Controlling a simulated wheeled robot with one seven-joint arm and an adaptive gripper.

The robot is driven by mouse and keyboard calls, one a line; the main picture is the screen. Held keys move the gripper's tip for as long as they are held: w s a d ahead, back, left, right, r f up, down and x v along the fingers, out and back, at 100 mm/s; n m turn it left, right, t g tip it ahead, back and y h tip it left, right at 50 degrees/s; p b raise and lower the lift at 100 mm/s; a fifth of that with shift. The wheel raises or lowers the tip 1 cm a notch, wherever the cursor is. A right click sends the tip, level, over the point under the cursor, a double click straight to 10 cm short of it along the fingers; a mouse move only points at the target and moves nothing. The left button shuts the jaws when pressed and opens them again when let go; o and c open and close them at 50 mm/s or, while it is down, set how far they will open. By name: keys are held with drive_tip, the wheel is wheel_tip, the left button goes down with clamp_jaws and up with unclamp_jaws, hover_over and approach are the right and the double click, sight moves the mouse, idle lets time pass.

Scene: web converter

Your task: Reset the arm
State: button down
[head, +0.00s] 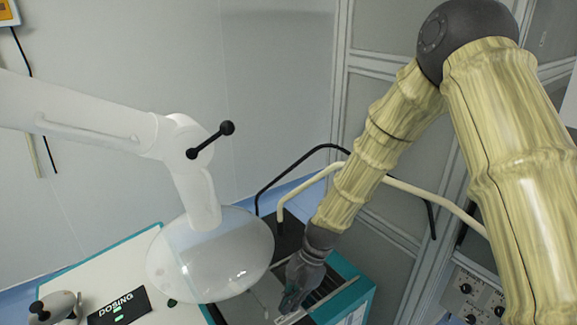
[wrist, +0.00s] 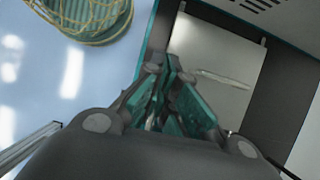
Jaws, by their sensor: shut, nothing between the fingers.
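My arm, in a yellowish ribbed sleeve, reaches down from the upper right in the head view. My gripper (head: 288,306) is at its lower end, over the dark top of a teal-edged machine (head: 357,300). In the wrist view my gripper (wrist: 172,75) has its teal-padded fingers together with nothing between them. Beyond the fingertips is a grey metal plate (wrist: 215,62) set in a dark recess. I cannot tell whether the fingertips touch the machine.
A clear dome (head: 215,255) on a white jointed arm (head: 90,115) stands just left of my gripper. A white panel with a "DOSING" display (head: 118,306) is at lower left. Cream and black tube rails (head: 425,192) stand behind my forearm. Grey wall panels close off the back.

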drive_tip(key=s+d+f+n+t+h, duration=0.1)
drive_tip(key=s+d+f+n, duration=0.1)
drive_tip(key=s+d+f, duration=0.55)
drive_tip(key=s+d+f+n+h, duration=0.2)
drive_tip(key=s+d+f, duration=0.25)
drive_tip(key=f, duration=0.55)
drive_tip(key=s+d+f+n+t, duration=0.1)
drive_tip(key=s+d+f+n, duration=0.1)
drive_tip(key=s+d, duration=0.3)
drive_tip(key=s+d+f+n+t+h, duration=0.1)
drive_tip(key=s+d+f+n, duration=0.2)
drive_tip(key=s, duration=0.8)
drive_tip(key=shift+d+f+n+b, duration=0.2)
drive_tip(key=shift+d+n+b, duration=0.3)
drive_tip(key=shift+d, duration=0.55)
